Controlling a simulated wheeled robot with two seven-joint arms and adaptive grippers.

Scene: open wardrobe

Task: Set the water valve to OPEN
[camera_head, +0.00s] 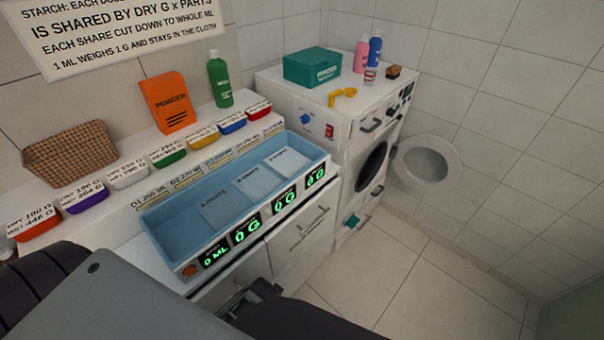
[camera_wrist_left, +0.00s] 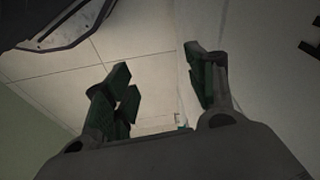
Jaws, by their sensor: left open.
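A small blue knob (camera_head: 306,118) sits on the left side of the white washing machine cabinet (camera_head: 352,150). It may be the water valve, but its marking is too small to read. A red switch (camera_head: 329,131) is just right of it. My left gripper (camera_wrist_left: 158,88) is open and empty in the left wrist view, its dark green finger pads apart. In the head view, dark gripper parts show low in front of the counter drawers, well below and left of the knob. My right gripper is in neither view.
A blue tray (camera_head: 158,222) with green digital displays stands on the counter, between my arm and the washing machine. Behind it are coloured tubs, an orange powder box (camera_head: 166,103) and a green bottle (camera_head: 220,80). The tiled floor (camera_head: 400,270) at right is clear.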

